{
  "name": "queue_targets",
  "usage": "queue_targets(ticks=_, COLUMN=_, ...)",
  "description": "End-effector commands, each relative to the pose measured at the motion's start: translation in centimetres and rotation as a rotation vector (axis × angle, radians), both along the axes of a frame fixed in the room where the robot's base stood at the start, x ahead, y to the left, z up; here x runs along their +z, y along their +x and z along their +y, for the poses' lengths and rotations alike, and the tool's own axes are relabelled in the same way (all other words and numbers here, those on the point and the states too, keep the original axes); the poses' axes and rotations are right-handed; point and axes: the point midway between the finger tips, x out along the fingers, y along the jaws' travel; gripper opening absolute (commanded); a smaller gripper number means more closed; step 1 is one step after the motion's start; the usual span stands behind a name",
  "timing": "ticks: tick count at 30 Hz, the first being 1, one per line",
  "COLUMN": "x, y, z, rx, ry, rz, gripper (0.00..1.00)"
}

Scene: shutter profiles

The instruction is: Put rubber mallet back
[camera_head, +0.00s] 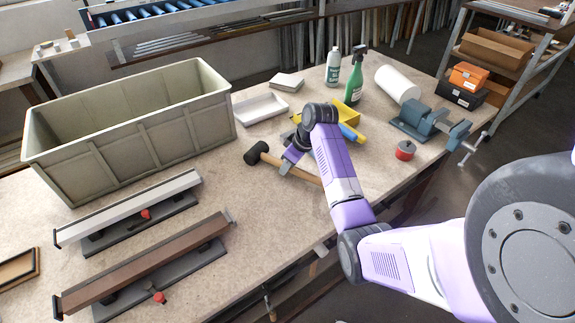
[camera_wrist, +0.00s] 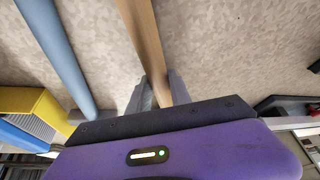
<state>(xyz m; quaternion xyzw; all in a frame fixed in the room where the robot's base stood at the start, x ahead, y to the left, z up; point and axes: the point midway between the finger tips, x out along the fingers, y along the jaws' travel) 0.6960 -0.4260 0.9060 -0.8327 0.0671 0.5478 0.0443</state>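The rubber mallet has a black head (camera_head: 257,153) and a pale wooden handle (camera_head: 305,176). It is near the table's front edge, in the middle of the head view. My gripper (camera_head: 289,164) is at the handle, just right of the head, pointing down. In the wrist view the handle (camera_wrist: 141,28) runs down between the two fingers (camera_wrist: 158,82), which sit close against both sides. My gripper looks shut on the handle. The mallet head is out of the wrist view. I cannot tell whether the mallet touches the table.
A large grey crate (camera_head: 130,150) and two shutter profiles (camera_head: 135,267) are left. A vise (camera_head: 425,122), red tin (camera_head: 405,151), white roll (camera_head: 397,84) and bottles (camera_head: 354,78) stand right.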

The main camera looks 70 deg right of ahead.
Motion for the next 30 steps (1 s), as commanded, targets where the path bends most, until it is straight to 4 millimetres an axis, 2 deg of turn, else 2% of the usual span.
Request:
queue_targets(ticks=1, x=0.0, y=0.0, z=0.0, rx=0.000, ry=0.000, rz=0.001, gripper=0.35)
queue_targets(ticks=3, x=0.0, y=0.0, z=0.0, rx=0.000, ry=0.001, rz=0.001, gripper=0.45)
queue_targets(ticks=11, x=0.0, y=0.0, z=0.0, rx=0.000, ry=0.001, rz=0.001, gripper=0.45)
queue_targets(ticks=16, x=0.8, y=-0.2, z=0.0, rx=0.000, ry=0.000, rz=0.000, gripper=0.45)
queue_targets(ticks=20, x=2.7, y=-1.0, z=0.1, rx=-0.001, ry=-0.002, rz=-0.002, gripper=0.45)
queue_targets(ticks=30, x=8.9, y=-3.6, z=0.5, rx=0.000, ry=-0.003, rz=-0.001, gripper=0.45)
